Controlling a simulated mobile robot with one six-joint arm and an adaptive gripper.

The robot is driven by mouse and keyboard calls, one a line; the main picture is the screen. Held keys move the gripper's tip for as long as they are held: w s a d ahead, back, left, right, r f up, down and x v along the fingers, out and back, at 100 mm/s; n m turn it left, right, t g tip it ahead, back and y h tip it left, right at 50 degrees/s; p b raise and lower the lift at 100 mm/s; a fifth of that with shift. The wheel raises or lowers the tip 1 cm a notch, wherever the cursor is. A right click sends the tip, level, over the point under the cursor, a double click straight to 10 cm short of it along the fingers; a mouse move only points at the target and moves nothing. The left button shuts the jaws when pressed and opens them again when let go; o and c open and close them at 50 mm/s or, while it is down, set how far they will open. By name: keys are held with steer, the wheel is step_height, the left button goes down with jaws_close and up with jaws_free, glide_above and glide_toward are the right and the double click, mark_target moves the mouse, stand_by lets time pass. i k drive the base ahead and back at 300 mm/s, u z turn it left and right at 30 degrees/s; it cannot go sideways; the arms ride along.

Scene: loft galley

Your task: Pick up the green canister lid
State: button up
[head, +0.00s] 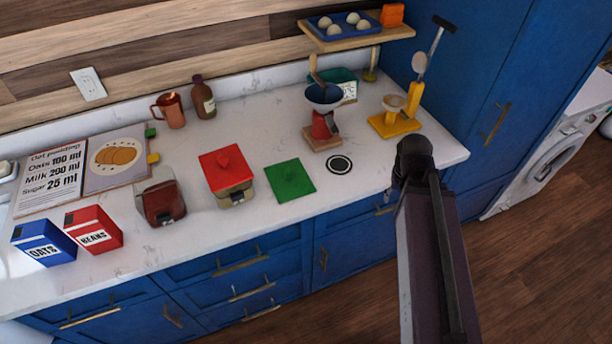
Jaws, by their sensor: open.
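The red lid (223,161) sits on top of that canister. A clear canister with dark red contents (162,203) stands further left. My arm rises from the lower right of the head view, and my gripper cannot be made out. Nothing is seen touching the green lid.
A red grinder (322,126) with a dark bowl and a yellow lever device (398,124) stand behind and right of the lid. Oats (45,242) and beans (93,229) boxes stand at left. A copper mug (170,110) and brown bottle (203,97) are behind.

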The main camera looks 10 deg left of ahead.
mark_target(289, 181)
steer(key=z, duration=0.3)
steer(key=k, duration=1.65)
steer(key=u, duration=0.65)
steer(key=i, duration=1.05)
steer(key=u, duration=0.05)
